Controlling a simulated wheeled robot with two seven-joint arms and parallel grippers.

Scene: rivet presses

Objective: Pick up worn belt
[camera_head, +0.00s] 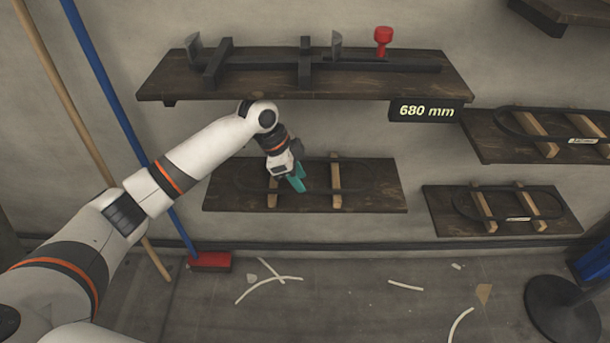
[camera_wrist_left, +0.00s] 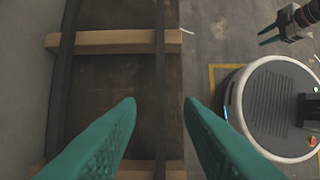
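A thin black belt loop (camera_head: 367,180) lies across two wooden slats on the lower middle shelf (camera_head: 390,202). It has no visible label; I cannot tell wear from its surface. In the left wrist view, one strand of the belt (camera_wrist_left: 160,75) runs between my fingertips and the other lies left. My left gripper (camera_head: 297,184) is at the front of this shelf, over the belt's near side; it also shows in the left wrist view (camera_wrist_left: 160,103), open, teal fingers apart on either side of the strand. My right gripper (camera_wrist_left: 268,33) appears at the upper right, open and empty.
An upper shelf (camera_head: 165,88) above holds a dark bar fixture with a red knob (camera_head: 383,38) and a "680 mm" sign (camera_head: 426,111). Two shelves at right hold labelled belts (camera_head: 560,125) (camera_head: 510,208). Broom poles lean at left; belt scraps lie on the floor.

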